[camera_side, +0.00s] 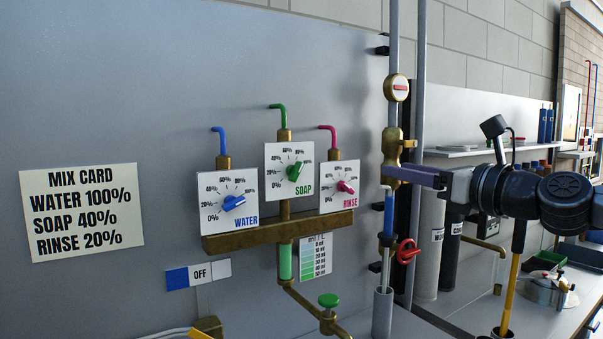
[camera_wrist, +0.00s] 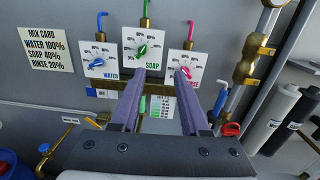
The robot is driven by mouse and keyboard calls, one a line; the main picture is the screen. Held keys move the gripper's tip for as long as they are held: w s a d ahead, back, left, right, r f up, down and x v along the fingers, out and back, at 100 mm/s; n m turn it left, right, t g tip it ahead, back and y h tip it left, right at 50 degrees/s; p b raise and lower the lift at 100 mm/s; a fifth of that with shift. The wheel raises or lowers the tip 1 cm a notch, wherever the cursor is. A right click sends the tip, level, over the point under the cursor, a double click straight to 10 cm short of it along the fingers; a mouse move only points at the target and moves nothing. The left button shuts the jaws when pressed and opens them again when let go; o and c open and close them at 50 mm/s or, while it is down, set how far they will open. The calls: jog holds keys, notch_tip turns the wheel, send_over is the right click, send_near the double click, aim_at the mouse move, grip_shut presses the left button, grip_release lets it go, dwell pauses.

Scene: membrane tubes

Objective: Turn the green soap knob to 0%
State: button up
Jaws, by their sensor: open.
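The green soap knob (camera_side: 294,171) sits on a white dial plate marked SOAP, in the middle of three dials. It is tilted, its long axis running from lower left to upper right; I cannot surely tell which end is the pointer. It also shows in the wrist view (camera_wrist: 142,49), above the left fingertip. My gripper (camera_wrist: 160,74) is open and empty, its two purple fingers spread below the soap and rinse dials in that view. In the side view my gripper (camera_side: 400,175) is to the right of the dials, apart from the knob.
The blue water knob (camera_side: 233,203) is left of the soap dial and the pink rinse knob (camera_side: 345,187) is right, close by. A brass bar (camera_side: 270,235) runs beneath the dials. A mix card (camera_side: 82,212) hangs left. Vertical pipes (camera_side: 420,80) and a red valve (camera_side: 407,251) stand near my gripper.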

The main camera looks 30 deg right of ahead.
jog(key=w+a+m+h, duration=0.2)
jog(key=w+m, duration=0.4)
jog(key=m, duration=0.1)
jog(key=y, duration=0.1)
send_near(299, 171)
jog(key=shift+n, duration=0.3)
jog(key=w, duration=0.9)
jog(key=shift+d+r, duration=0.1)
jog(key=shift+r, duration=0.05)
grip_shut()
